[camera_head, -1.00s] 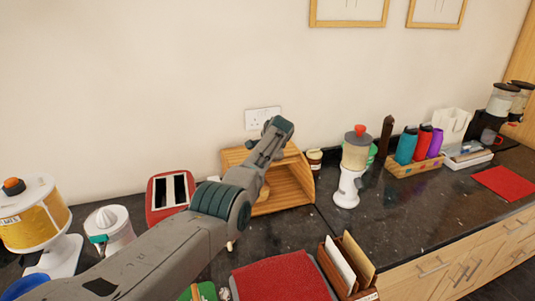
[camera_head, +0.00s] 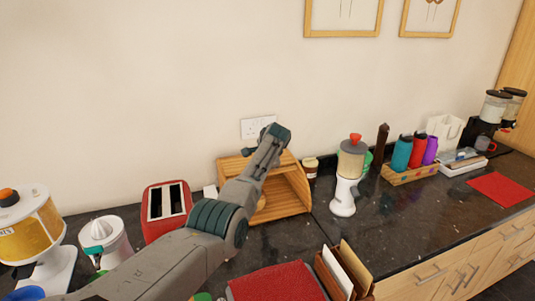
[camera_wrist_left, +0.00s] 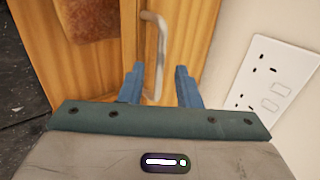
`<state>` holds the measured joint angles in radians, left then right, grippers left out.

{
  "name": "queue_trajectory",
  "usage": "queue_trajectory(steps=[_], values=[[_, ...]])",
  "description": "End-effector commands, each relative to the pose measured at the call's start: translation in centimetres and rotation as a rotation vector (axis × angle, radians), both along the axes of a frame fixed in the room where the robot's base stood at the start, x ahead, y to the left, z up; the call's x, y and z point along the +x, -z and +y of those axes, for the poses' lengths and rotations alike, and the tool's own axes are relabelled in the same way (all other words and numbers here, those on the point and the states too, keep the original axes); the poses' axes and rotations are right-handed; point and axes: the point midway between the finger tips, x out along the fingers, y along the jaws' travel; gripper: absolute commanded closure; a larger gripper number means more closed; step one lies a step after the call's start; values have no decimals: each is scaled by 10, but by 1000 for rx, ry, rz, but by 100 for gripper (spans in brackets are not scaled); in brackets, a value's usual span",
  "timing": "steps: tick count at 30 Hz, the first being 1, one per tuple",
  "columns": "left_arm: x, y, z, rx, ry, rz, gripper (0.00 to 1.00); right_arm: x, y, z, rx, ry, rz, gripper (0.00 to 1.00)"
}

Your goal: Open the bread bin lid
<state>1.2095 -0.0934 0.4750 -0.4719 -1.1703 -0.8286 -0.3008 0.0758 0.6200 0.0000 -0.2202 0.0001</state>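The wooden bread bin (camera_head: 290,190) stands against the wall, partly hidden behind my left arm. Its front looks open in the head view, with the slatted inside showing. A brown loaf-like thing (camera_wrist_left: 88,18) shows against the wood in the left wrist view. A grey metal bar handle (camera_wrist_left: 156,45) is on the wood there. My left gripper (camera_wrist_left: 160,82) has its two blue fingers apart, with the handle's lower end between them; I cannot tell whether they touch it. My right gripper is not in view.
A red toaster (camera_head: 166,208) stands left of the bin, and a juicer (camera_head: 104,240) further left. A white grinder (camera_head: 346,180) and a small jar (camera_head: 310,167) stand right. A wall socket (camera_wrist_left: 272,85) is close by the gripper. A red mat-like thing (camera_head: 278,282) lies in front.

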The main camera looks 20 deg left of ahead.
Motion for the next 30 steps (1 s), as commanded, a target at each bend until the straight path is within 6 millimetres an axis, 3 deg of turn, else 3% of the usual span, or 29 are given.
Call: queue_trajectory(steps=[4,19,30], values=[[-9,-12,-6,-2,1,-2,70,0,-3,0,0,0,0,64],[-45,-66,-30,-2,0,-3,70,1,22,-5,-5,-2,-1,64],[-50,-75,-32,-2,-2,0,70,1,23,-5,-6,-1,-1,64]])
